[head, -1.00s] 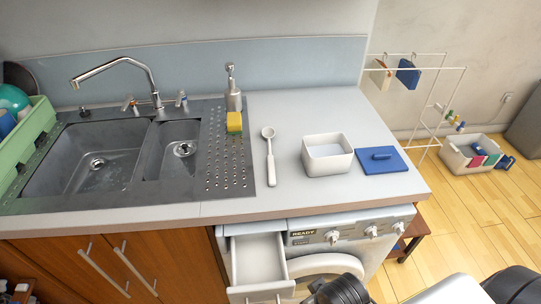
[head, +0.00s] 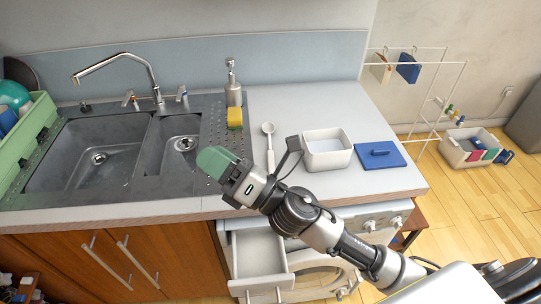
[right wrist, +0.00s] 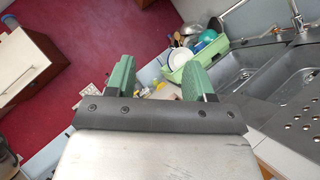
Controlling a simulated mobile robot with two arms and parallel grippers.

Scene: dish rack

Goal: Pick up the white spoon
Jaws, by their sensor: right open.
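The white spoon (head: 268,132) lies on the light countertop between the perforated drainboard and a white container, bowl end toward the wall. My right arm reaches over the counter's front edge, and its wrist hides part of the lower handle. My right gripper (head: 215,163) has green fingers and hangs above the drainboard, left of the spoon and apart from it. In the right wrist view, the two green fingers (right wrist: 158,84) stand apart with nothing between them. The spoon does not show there. My left gripper is not in view.
A white open container (head: 327,167) and its blue lid (head: 381,154) are right of the spoon. A yellow sponge (head: 234,118) and soap dispenser (head: 232,84) stand behind the gripper. The double sink (head: 88,185) is left. An open drawer (head: 258,257) juts out below the counter.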

